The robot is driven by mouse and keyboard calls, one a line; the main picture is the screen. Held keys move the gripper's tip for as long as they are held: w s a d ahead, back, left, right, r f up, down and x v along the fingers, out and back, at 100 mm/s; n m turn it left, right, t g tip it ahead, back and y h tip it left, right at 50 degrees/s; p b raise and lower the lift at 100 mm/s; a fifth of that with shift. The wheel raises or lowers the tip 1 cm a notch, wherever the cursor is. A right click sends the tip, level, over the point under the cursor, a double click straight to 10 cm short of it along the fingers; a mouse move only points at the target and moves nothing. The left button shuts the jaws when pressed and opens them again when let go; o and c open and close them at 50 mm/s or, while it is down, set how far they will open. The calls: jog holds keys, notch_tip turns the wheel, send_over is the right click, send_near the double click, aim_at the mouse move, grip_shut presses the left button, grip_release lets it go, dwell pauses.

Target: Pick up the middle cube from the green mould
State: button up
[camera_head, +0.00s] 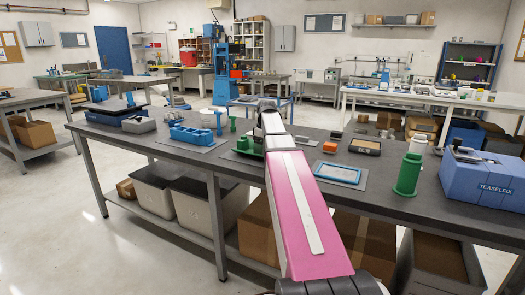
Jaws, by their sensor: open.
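A dark green object (247,145), which looks like the green mould, sits on a grey mat on the long dark-topped workbench (400,190), left of my arm. My pink and white arm reaches over the bench and covers its right side. No separate cubes can be made out in it, so the middle cube cannot be told apart. My wrist is over the bench, just behind and right of the green object. My gripper's fingers are hidden behind my own arm.
A blue mould (192,134) and a blue clamp-like part (218,122) stand left.

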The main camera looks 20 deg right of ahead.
jog(key=shift+f, duration=0.45)
jog(key=shift+f, duration=0.1)
grip_shut()
